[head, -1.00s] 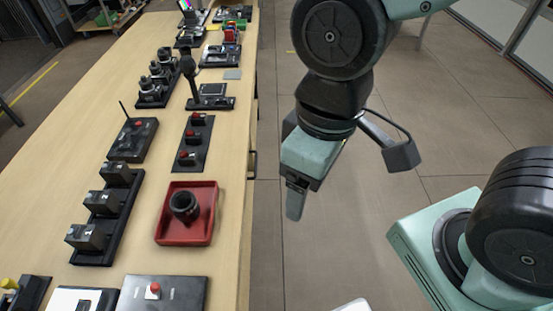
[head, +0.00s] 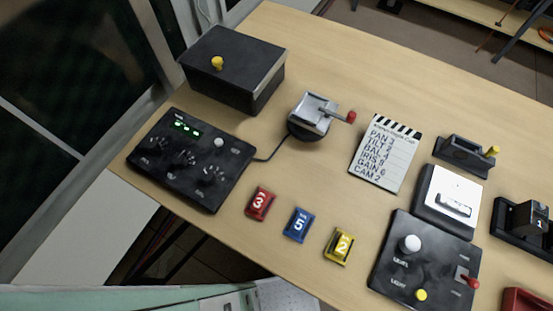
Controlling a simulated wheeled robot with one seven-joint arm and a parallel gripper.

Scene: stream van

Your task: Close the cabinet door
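I cannot make out a cabinet door in the head view now. My gripper is not in view. Below the left edge of the table is a white panel (head: 80,240), with a dark open space and some cables beside it; I cannot tell whether this belongs to a cabinet. Mint-green parts at the bottom edge look like my own body.
A wooden table (head: 330,75) fills most of the view. On it are a black box with a yellow knob (head: 235,70), a black control panel (head: 190,160), a lever device (head: 315,115), a checklist board (head: 385,152), numbered blocks (head: 300,224) and a switch panel (head: 425,262).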

